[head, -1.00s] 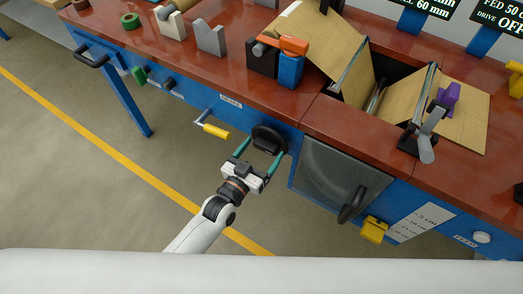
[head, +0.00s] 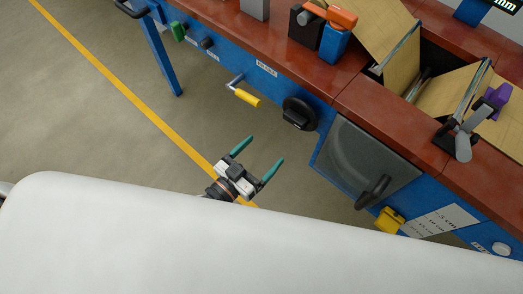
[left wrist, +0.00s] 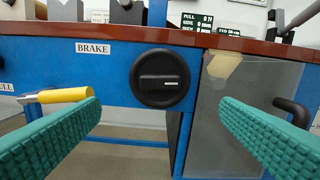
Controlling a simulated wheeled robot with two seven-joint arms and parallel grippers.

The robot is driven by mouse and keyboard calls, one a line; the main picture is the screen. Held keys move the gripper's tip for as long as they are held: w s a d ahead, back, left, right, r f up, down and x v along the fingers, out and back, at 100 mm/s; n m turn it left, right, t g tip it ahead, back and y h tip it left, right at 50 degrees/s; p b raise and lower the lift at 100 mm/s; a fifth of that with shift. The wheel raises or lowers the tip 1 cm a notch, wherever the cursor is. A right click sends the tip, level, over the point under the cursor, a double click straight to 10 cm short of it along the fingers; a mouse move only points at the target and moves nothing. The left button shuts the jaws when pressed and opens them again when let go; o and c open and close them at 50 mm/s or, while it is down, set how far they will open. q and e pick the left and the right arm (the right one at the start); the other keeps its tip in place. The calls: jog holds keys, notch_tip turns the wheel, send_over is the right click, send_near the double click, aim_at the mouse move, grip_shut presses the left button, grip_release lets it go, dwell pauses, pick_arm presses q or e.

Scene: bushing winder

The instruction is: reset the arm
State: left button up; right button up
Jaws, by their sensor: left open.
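My left gripper (head: 260,159) is open and empty, with teal fingers apart, in front of the blue machine bench in the head view. Its fingers also show in the left wrist view (left wrist: 158,130), wide apart with nothing between them. The black round knob (head: 299,114) on the bench front is ahead of the gripper and clear of it; in the left wrist view the knob (left wrist: 160,78) is centred beyond the fingertips. Most of my left arm is hidden behind the white body part in the foreground. My right gripper is not in view.
A crank with a yellow handle (head: 247,97) sticks out left of the knob. To the right are a grey door (head: 360,160) with a black handle (head: 373,192) and a yellow block (head: 389,220). The floor (head: 110,130) in front is clear.

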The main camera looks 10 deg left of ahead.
pick_arm(q)
jog(key=shift+f, duration=0.1)
jog(key=s+a+f+g+y, duration=0.2)
jog(key=a+f, duration=0.1)
jog(key=f, duration=0.6)
jog(key=s+a+f+n+g+y, duration=0.1)
jog(key=s+a+f+g+y, duration=0.15)
jog(key=f, duration=0.55)
jog(key=s+a+f+g+y, duration=0.15)
jog(key=a+f, duration=0.25)
jog(key=f, duration=0.5)
jog(key=s+a+f+g+y, duration=0.1)
jog(key=s+a+f+g, duration=0.1)
jog(key=s+f, duration=0.3)
jog(key=s+a+f+n+g+y, duration=0.1)
jog(key=s+f, duration=0.4)
jog(key=s, duration=0.5)
jog(key=s+a+f+g+y+p, duration=0.1)
jog(key=s+a+f+g, duration=0.2)
jog(key=s, duration=0.5)
jog(key=f+g, duration=0.1)
jog(key=g, duration=0.1)
jog(key=shift+a+f+n+g, duration=0.3)
jog(key=shift+a+f, duration=0.1)
